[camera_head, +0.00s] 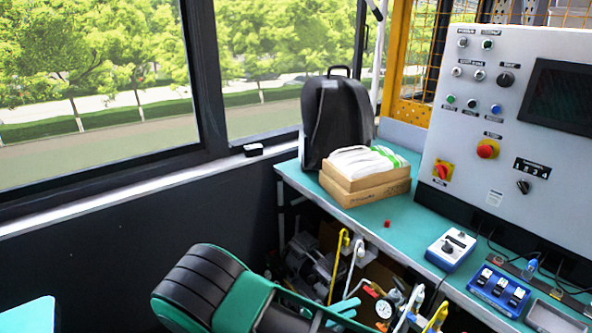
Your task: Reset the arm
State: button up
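A rounded black and teal part (205,285) fills the lower middle of the head view and looks like a link of my own arm. It is in front of the dark wall, left of the bench. Its teal length runs toward the bottom edge on the right. My gripper cannot be made out in this view, so its fingers and anything in them are hidden or outside the picture.
A teal bench (400,221) runs along the right. It holds a black backpack (333,115), a cardboard box (367,186), a small control box (450,248) and a blue tray (498,291). A grey control panel (500,130) stands behind. Valves and a gauge (385,309) sit below.

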jog(key=d+r+m+g+y, duration=0.5)
jog(key=d+r+g+y, duration=0.3)
jog(key=r, duration=0.5)
jog(key=s+d+r+t+y, duration=0.3)
jog(key=s+r, duration=0.1)
jog(key=r, duration=0.5)
jog(key=s+d+r+t+y, duration=0.2)
jog(key=s+d+r+y, duration=0.15)
jog(key=r, duration=0.55)
jog(key=s+d+f+m+g, duration=0.1)
jog(key=s+d+m+g, duration=0.1)
jog(key=s+d, duration=0.3)
jog(key=s+d+f+m+g, duration=0.1)
jog(key=s+d+m, duration=0.4)
jog(key=s, duration=0.7)
jog(key=shift+d+g, duration=0.55)
jog(key=shift+g, duration=0.25)
